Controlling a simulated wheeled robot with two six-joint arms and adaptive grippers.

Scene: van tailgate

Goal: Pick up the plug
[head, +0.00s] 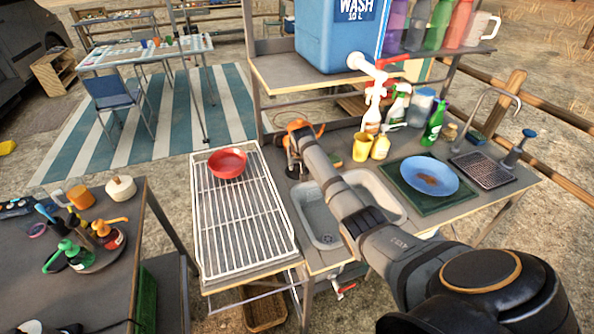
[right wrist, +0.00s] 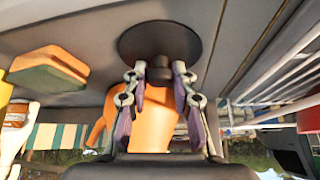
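The plug (right wrist: 160,44) is a dark round disc with a short knob, on the grey counter surface in the right wrist view. My right gripper (right wrist: 160,92) is open, its two fingers on either side of the knob with small gaps showing. In the head view my right gripper (head: 293,158) is low over the counter strip between the drying rack and the sink. The plug cannot be made out there. My left gripper is not in view.
An orange vessel (right wrist: 155,120) with a handle stands close beyond the fingers. A sponge (right wrist: 47,70) lies to one side. The wire rack (head: 240,225) with a red bowl (head: 227,163) is left of the sink (head: 325,222). A yellow cup (head: 362,147) stands behind the sink.

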